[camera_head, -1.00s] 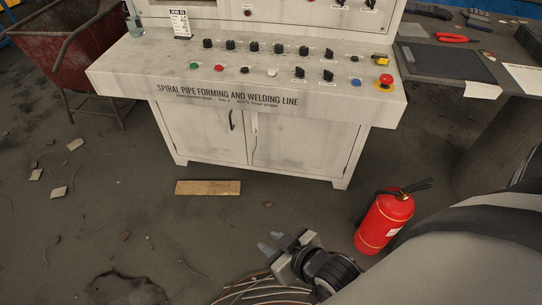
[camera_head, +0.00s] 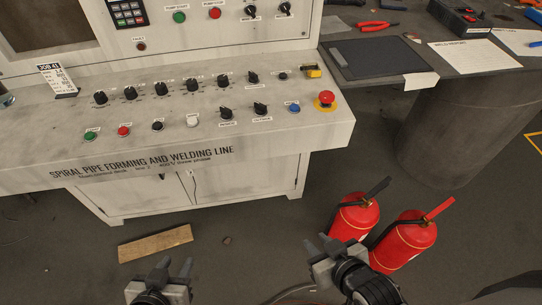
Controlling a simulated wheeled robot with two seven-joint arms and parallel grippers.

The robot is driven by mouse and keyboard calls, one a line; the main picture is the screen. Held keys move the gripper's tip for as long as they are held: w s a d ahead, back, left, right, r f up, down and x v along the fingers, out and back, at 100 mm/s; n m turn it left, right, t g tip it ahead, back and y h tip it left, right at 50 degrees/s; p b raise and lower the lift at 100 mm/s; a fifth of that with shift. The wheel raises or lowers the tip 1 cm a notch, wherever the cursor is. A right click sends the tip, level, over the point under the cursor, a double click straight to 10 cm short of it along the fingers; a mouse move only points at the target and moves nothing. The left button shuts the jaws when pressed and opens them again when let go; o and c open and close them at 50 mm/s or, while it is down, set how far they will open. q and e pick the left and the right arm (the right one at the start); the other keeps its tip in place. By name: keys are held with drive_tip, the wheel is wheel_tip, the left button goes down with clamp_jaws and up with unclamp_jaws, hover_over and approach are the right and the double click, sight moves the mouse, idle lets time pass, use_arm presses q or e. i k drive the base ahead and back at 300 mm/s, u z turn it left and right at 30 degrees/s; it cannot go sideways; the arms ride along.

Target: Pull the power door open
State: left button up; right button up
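The white control console (camera_head: 125,163) stands across the left and middle, with its lower cabinet doors (camera_head: 218,180) partly hidden under the overhanging desk. The doors look shut, and only a small part of a dark handle (camera_head: 162,177) shows below the desk edge. My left gripper (camera_head: 175,266) is at the bottom edge, open and empty, with its fingers apart. My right gripper (camera_head: 319,246) is further right, open and empty, beside the fire extinguishers. Both grippers are apart from the doors.
Two red fire extinguishers (camera_head: 354,218) (camera_head: 404,241) stand on the floor right of the cabinet. A wooden board (camera_head: 155,243) lies in front of it. A dark workbench (camera_head: 458,60) with papers and tools is at the right. Floor between board and extinguishers is mostly clear.

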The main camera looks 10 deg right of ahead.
sight(255, 177)
drive_tip(key=z, duration=0.05)
drive_tip(key=k, duration=1.3)
drive_tip(key=u, duration=0.7)
drive_tip(key=i, duration=2.1)
drive_tip(key=z, duration=0.15)
